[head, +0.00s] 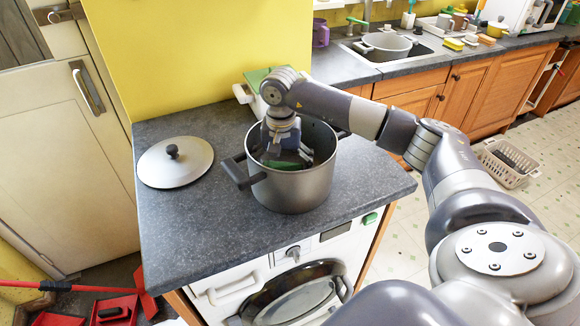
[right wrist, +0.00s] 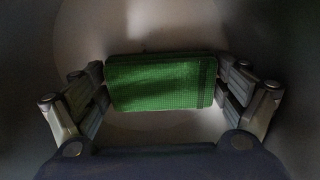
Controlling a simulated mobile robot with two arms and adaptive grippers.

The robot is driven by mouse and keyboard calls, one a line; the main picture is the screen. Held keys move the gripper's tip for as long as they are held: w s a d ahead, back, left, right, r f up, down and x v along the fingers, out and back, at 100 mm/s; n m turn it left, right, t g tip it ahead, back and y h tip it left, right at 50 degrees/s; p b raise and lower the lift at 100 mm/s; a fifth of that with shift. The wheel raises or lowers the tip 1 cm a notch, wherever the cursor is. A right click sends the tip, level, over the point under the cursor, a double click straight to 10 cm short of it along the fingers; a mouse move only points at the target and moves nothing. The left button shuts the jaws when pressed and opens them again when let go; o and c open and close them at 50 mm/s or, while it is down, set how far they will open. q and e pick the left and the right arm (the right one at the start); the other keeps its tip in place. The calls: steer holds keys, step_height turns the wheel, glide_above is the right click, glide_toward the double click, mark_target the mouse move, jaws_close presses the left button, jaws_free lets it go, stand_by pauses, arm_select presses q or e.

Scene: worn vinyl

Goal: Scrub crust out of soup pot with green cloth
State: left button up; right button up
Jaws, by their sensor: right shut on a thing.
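The grey metal soup pot (head: 292,190) stands on the dark counter, with black side handles. My right gripper (head: 288,157) reaches down inside it from above. In the right wrist view the gripper (right wrist: 160,88) is shut on a folded green cloth (right wrist: 160,82), with a finger at each end. The cloth also shows inside the pot in the head view (head: 284,163). The pot's pale inner floor and grey wall (right wrist: 160,25) surround it. No crust can be made out in the dim interior. My left gripper is not in view.
A lid (head: 175,162) with a black knob lies on the counter (head: 205,235) left of the pot. A green and white item (head: 257,77) is behind the pot, partly hidden by my arm. A sink with another pot (head: 385,46) is at the back right. The counter's front left is clear.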

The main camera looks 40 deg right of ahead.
mark_target(244, 196)
steer(key=shift+a, duration=0.25)
stand_by(0.4)
steer(key=shift+w+a, duration=0.2)
steer(key=shift+a, duration=0.65)
steer(key=shift+w+a, duration=0.15)
steer(key=shift+a, duration=0.7)
steer(key=shift+w+a, duration=0.2)
steer(key=shift+a, duration=0.65)
steer(key=shift+w+a, duration=0.2)
steer(key=shift+a, duration=1.1)
steer(key=shift+w+a, duration=0.2)
steer(key=shift+a, duration=1.1)
steer(key=shift+s+d+b, duration=0.2)
steer(key=shift+d+b, duration=0.25)
steer(key=shift+d, duration=0.9)
steer(key=shift+s+d+b, duration=0.2)
steer(key=shift+d+b, duration=0.2)
steer(key=shift+d, duration=0.9)
